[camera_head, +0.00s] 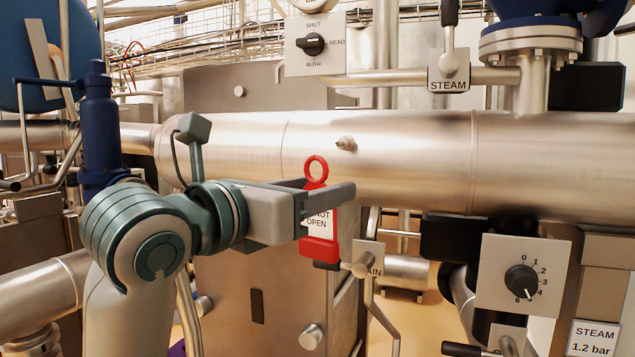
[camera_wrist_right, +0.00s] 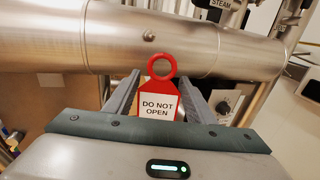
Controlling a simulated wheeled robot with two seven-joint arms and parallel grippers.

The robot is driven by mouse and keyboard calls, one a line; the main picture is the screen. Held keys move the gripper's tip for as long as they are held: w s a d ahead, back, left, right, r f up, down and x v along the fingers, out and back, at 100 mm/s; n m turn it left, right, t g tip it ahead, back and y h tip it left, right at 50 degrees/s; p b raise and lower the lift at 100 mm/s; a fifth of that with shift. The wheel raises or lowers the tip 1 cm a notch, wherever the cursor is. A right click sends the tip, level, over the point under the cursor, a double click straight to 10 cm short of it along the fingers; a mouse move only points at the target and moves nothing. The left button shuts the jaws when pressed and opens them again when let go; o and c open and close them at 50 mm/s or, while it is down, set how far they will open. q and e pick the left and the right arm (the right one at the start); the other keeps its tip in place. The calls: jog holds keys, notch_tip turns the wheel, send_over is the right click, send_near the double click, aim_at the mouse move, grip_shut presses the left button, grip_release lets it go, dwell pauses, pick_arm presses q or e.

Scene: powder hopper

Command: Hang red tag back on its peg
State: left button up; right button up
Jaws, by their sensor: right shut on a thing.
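The red tag (camera_head: 319,246), with a ring on top and a white "DO NOT OPEN" label, hangs upright in my right gripper (camera_head: 331,187). In the right wrist view the tag (camera_wrist_right: 158,104) sits between the two fingers of the right gripper (camera_wrist_right: 160,88), its ring above them. The peg (camera_head: 346,143) is a small metal stud on the front of the big steel pipe. In the head view it is up and right of the ring, which is apart from it. My left gripper is not in view.
The steel pipe (camera_head: 400,160) runs across behind the gripper. A drain valve handle (camera_head: 361,266) is just below the tag. A switch plate (camera_head: 315,44) is above, a dial plate (camera_head: 522,278) lower right. The pipe face around the peg is clear.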

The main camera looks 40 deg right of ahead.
jog(key=shift+d, duration=0.15)
dwell(0.3)
jog(key=shift+w+d, duration=0.1)
jog(key=w+d+f, duration=0.1)
jog(key=w+d, duration=0.3)
jog(key=d, duration=0.4)
jog(key=shift+w+d+f, duration=0.15)
jog(key=shift+f, duration=0.15)
dwell(1.0)
dwell(0.6)
jog(key=o, duration=1.1)
